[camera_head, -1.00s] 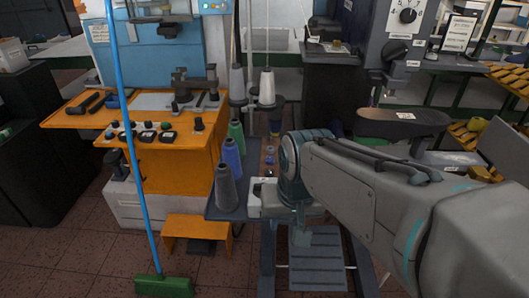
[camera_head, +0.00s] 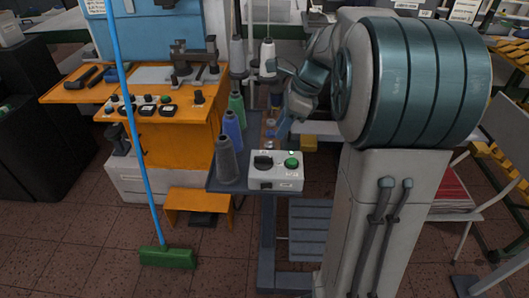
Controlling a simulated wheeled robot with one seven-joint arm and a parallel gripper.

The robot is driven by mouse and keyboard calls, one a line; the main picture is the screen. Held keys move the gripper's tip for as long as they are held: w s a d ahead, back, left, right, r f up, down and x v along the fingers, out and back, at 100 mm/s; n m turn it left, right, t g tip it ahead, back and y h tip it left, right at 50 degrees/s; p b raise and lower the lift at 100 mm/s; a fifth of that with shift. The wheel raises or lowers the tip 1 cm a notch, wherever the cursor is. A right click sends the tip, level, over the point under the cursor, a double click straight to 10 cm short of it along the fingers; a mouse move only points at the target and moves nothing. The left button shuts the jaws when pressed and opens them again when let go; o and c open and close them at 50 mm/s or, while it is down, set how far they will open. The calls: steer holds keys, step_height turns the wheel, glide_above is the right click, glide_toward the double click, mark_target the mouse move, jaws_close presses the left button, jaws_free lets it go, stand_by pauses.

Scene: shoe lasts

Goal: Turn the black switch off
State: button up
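A white control box (camera_head: 276,180) sits on the grey machine table at the middle of the view. On its top are a black switch (camera_head: 263,162) at the left and a round green button (camera_head: 291,161) at the right. The exact setting of the switch is too small to read. My gripper (camera_head: 283,130) is just behind and above the box, apart from the switch. It is small and partly hidden by my arm, so its fingers cannot be made out clearly.
Several thread cones stand left of the box, a grey one (camera_head: 228,160) nearest. An orange machine (camera_head: 170,135) with black knobs stands further left, with a green broom (camera_head: 166,256) before it. A chair with a red item (camera_head: 452,190) is at the right.

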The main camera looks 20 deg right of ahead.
mark_target(263, 159)
steer(key=x, duration=1.1)
steer(key=shift+f, duration=0.1)
jaws_close()
